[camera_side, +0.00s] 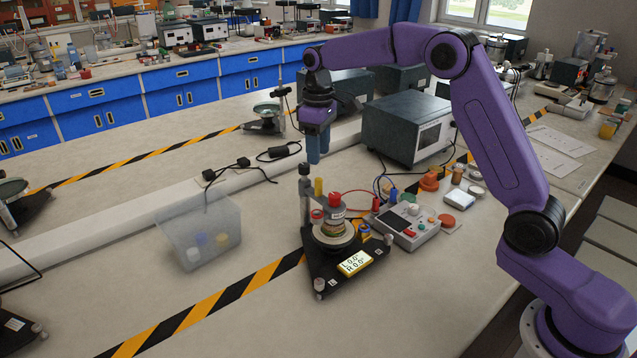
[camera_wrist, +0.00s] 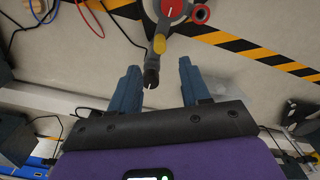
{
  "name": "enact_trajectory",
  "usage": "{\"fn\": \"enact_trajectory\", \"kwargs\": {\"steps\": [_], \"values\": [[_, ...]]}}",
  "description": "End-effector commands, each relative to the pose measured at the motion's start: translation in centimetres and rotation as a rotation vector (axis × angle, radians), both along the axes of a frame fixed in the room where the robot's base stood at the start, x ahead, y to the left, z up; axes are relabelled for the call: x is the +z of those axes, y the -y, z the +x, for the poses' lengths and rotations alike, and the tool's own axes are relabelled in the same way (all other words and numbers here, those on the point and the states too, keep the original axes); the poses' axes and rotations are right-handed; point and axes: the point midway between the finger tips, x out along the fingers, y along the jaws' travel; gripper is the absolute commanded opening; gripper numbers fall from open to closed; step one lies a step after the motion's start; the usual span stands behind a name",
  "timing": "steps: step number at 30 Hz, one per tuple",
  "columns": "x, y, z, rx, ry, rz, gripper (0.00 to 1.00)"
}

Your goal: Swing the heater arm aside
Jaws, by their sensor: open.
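The black triangular stand (camera_side: 325,270) sits on the bench, with a round plate and a small display reading "L 0.0° R 0.0°". A grey heater head with a red top (camera_side: 335,201) is over the plate; it also shows in the wrist view (camera_wrist: 170,10). The heater arm runs from the head past a yellow grip (camera_side: 319,187) to a dark post (camera_side: 305,192). The grip (camera_wrist: 159,44) and post top (camera_wrist: 151,75) show in the wrist view. My gripper (camera_side: 318,150) is open and empty above the post, apart from it. Its blue fingers (camera_wrist: 159,82) appear either side of the post top.
A control box with cables (camera_side: 408,226) stands right of the stand, near red knobs. A clear bin (camera_side: 200,235) is to the left. A large grey instrument (camera_side: 400,132) stands behind. Striped tape (camera_side: 215,300) crosses the bench; the front area is clear.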

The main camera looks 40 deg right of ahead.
Motion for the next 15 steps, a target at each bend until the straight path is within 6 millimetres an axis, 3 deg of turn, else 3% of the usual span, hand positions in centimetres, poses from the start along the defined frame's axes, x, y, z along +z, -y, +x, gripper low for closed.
{"fn": "enact_trajectory", "kwargs": {"steps": [9,15], "values": [[-6.0,0.1,-0.1,0.000,-0.003,0.000,0.47],[-8.5,0.0,0.0,0.000,-0.002,0.000,0.47]]}}
